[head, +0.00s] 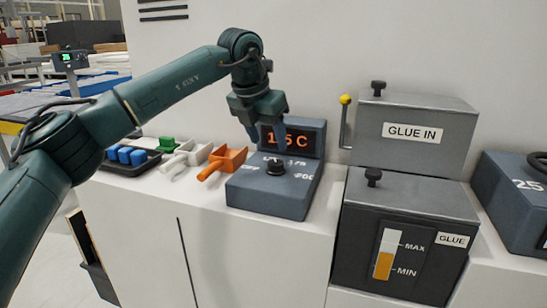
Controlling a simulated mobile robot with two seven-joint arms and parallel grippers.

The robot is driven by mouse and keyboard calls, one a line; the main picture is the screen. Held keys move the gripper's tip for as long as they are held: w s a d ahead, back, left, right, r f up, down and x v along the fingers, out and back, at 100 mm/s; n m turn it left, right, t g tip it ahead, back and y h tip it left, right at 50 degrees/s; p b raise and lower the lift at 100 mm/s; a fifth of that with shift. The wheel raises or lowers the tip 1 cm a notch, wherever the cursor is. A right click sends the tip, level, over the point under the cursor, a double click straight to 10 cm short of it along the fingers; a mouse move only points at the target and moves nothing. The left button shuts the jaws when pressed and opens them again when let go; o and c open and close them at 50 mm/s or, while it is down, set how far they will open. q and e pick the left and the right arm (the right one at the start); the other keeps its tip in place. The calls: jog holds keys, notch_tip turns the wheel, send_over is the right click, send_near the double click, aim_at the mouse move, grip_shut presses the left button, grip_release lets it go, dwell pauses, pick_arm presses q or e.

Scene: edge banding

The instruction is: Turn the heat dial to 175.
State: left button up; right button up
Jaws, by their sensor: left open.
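The heat dial (275,167) is a black knob with a light mark on the sloped top of a dark blue-grey control box (268,199). Labels around the knob are partly readable, one ending in 175 behind it. The orange display (298,139) at the back of the box is partly covered by my gripper; its digits look like 1, something, then C. My left gripper (267,132) points down above and behind the dial, in front of the display in the picture. It is open and holds nothing that I can see. My right gripper is not in view.
Right stand the grey glue-in box (415,131) with a yellow-knobbed lever (345,120) and the glue tank (405,235).

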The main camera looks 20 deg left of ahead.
aim_at(275, 162)
pick_arm(q)
jog(key=x, duration=0.6)
jog(key=shift+w+d+f, duration=0.1)
jog(key=shift+w+f, duration=0.15)
jog(key=shift+f, duration=0.05)
jog(key=c, duration=1)
jog(key=shift+p, duration=0.3)
